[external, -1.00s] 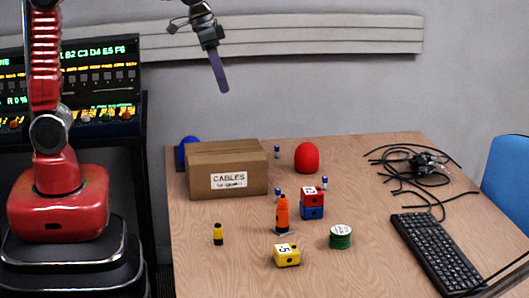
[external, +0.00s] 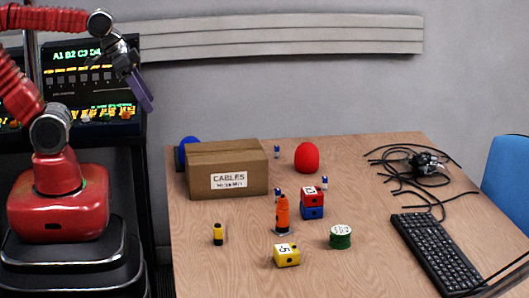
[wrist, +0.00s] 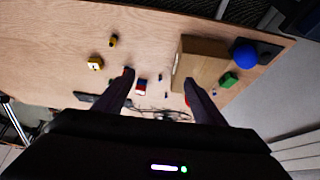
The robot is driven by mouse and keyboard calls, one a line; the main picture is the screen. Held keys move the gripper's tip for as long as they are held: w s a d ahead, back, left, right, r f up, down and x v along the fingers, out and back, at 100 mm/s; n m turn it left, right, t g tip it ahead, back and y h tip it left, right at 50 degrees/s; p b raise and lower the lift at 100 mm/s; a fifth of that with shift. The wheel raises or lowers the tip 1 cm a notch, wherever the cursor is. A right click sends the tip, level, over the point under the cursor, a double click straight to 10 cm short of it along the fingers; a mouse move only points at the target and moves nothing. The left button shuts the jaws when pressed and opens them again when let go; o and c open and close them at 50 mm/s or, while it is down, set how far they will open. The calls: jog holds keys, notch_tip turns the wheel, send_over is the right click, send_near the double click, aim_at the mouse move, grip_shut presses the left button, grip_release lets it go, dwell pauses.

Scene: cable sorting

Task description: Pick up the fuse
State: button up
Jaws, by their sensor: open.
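No object is plainly marked as the fuse. A small yellow cylinder with dark ends (external: 218,234) stands at the table's front left; it also shows in the wrist view (wrist: 113,40). Small blue-and-white cylinders stand behind the box's right side (external: 277,152), by the orange tool (external: 278,194) and by the stacked cubes (external: 324,182). I cannot tell which of these is the fuse. My gripper (external: 143,92) is raised left of the table, well away from all of them. In the wrist view its dark fingers (wrist: 158,78) are apart with nothing held.
A cardboard box (external: 228,182) labelled CABLES stands at the back left. An orange upright tool (external: 282,214), red-and-blue cubes (external: 312,204), a yellow cube (external: 287,255), a green spool (external: 340,237) and a red rounded object (external: 307,158) are mid-table. Keyboard (external: 437,252) and cables (external: 428,167) lie right.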

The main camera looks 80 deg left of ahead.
jog(key=shift+s+f, duration=0.25)
jog(key=shift+s, duration=0.05)
jog(key=shift+c, duration=0.6)
